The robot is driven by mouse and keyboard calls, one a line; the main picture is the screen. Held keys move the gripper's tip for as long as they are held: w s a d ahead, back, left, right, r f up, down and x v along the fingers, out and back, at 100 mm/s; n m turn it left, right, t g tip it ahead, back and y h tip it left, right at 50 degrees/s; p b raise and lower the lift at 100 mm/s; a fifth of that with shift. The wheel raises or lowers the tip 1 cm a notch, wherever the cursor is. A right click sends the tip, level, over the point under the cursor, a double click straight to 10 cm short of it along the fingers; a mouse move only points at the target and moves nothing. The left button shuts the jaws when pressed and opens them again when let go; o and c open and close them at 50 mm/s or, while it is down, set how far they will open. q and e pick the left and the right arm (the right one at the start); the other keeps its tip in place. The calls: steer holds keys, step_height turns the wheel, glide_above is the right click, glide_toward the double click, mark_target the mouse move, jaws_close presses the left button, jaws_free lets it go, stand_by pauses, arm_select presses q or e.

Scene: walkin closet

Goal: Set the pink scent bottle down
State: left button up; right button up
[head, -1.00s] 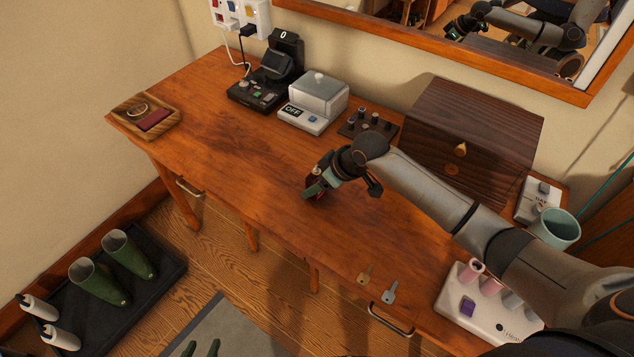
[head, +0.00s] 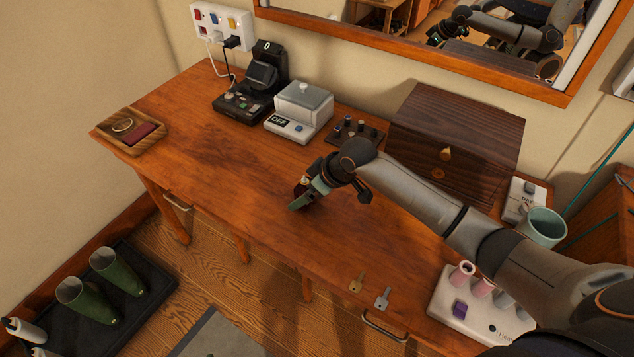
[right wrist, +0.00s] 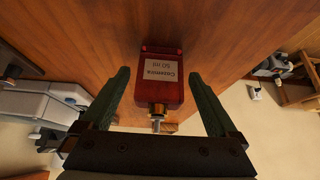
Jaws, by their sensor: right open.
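The scent bottle (right wrist: 160,72), deep pinkish red with a pale label and a gold neck, lies between the fingers of my right gripper (right wrist: 158,78) in the right wrist view. The fingers are open, with a gap on each side of the bottle. In the head view my right gripper (head: 331,196) is low over the middle of the wooden table (head: 225,170). Only a small part of the bottle shows there beside the near finger, so its contact with the tabletop is hard to see. My left gripper is out of view.
A dark wooden box (head: 455,140), a small knob board (head: 355,132) and a scale-like device (head: 300,110) stand along the back. A wooden tray (head: 130,132) is at the left end.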

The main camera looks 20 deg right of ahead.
steer(key=p+v, duration=0.1)
steer(key=v, duration=1)
steer(key=shift+r, duration=0.2)
steer(key=shift+s+d, duration=0.1)
